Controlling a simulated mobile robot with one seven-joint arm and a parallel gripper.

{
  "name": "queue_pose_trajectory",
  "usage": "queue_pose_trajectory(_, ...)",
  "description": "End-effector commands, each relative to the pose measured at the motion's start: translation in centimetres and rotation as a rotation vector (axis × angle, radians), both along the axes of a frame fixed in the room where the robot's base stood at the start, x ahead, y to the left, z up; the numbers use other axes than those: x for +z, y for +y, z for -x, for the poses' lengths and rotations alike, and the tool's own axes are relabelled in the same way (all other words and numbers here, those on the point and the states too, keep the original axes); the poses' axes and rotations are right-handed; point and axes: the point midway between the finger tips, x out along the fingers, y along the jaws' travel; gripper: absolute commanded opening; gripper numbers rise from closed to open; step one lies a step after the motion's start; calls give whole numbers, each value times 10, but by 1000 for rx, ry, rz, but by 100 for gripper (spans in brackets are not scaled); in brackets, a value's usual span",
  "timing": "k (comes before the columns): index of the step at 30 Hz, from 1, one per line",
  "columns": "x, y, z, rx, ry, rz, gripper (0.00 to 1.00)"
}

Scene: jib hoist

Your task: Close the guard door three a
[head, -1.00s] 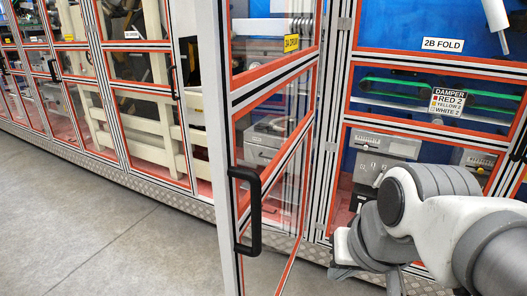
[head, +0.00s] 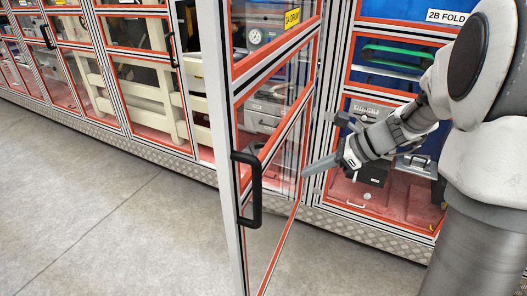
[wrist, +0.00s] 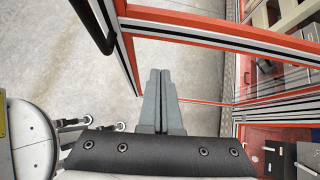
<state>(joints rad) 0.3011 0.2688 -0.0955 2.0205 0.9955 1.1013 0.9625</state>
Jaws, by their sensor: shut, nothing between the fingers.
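The guard door three a (head: 240,88) has an orange-edged clear panel and a yellow label (head: 292,18) reading 3A DRUM. It stands swung open, out from the machine's front. Its black handle (head: 257,190) is on the near free edge; the handle also shows at the top left of the wrist view (wrist: 95,22). My gripper (head: 307,171) is to the right of the door, pointing left toward its lower part. In the wrist view my gripper (wrist: 159,72) is shut and empty, with door framing beyond the fingertips. I cannot tell whether they touch it.
Closed orange-edged guard panels (head: 150,85) line the machine to the left. To the right are fixed bays with a 2B FOLD label (head: 446,17) and a green belt (head: 385,54). A metal kick plate (head: 365,228) runs along the bottom. The grey floor (head: 95,215) in front is clear.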

Motion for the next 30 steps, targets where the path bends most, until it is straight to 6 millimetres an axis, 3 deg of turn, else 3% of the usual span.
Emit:
queue_pose_trajectory(8, -14, 7, -11, -39, 28, -33, 0)
queue_pose_trajectory(21, -72, 69, -38, -36, 26, -31, 0)
queue_pose_trajectory(30, -69, 98, -53, -38, 23, -29, 0)
